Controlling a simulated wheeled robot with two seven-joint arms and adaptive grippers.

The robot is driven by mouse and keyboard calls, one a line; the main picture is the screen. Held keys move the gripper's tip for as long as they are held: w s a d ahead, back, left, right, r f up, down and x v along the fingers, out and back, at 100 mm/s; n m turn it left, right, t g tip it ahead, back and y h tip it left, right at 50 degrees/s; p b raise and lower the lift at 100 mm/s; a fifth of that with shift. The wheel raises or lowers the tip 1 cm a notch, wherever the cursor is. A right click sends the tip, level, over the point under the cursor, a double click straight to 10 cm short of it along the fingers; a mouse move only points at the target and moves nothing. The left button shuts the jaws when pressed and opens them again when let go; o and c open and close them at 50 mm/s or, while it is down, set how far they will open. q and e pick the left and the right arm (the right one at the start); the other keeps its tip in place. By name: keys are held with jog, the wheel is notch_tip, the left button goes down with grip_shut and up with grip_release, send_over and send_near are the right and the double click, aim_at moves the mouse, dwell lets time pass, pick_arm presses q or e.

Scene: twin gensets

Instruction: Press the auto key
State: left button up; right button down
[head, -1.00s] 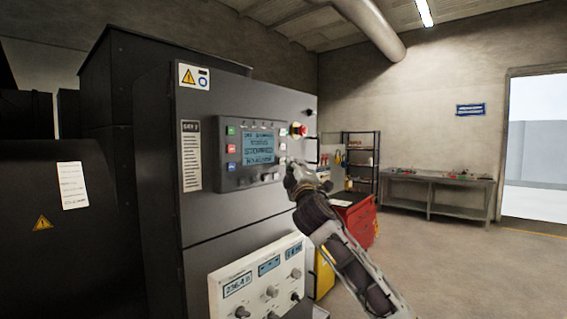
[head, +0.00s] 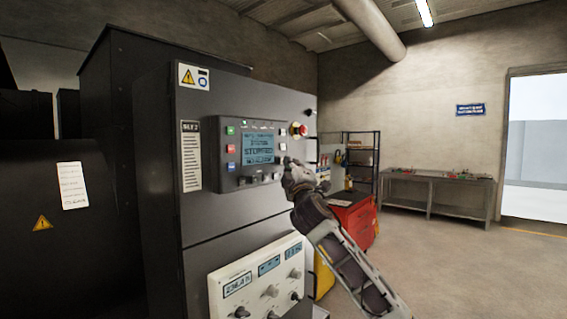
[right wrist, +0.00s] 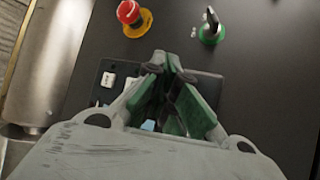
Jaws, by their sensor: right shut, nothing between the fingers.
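The control panel (head: 215,182) with its lit display (head: 258,148) is on the front of the dark genset cabinet. Green, red and blue keys (head: 231,148) line the display's left side, pale keys (head: 282,146) its right, and more keys run below. I cannot read which is the auto key. My right gripper (head: 287,164) is shut and empty at the panel's lower right corner. In the right wrist view, its closed fingertips (right wrist: 168,62) are over the panel's edge, beside two white keys (right wrist: 118,81), and hide part of the panel. Contact cannot be told. My left gripper is out of view.
A red emergency stop (head: 299,130) sits right of the panel; a key switch with a green ring (right wrist: 211,30) is near it. A red cabinet (head: 357,222) and a metal bench (head: 437,190) stand behind, with open floor to the right.

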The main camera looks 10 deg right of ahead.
jog(key=shift+s+d, duration=0.55)
jog(key=shift+s, duration=0.2)
dwell(0.4)
jog(key=s+d, duration=0.3)
jog(key=s, duration=0.1)
jog(key=shift+s+d, duration=0.35)
dwell(0.5)
dwell(0.7)
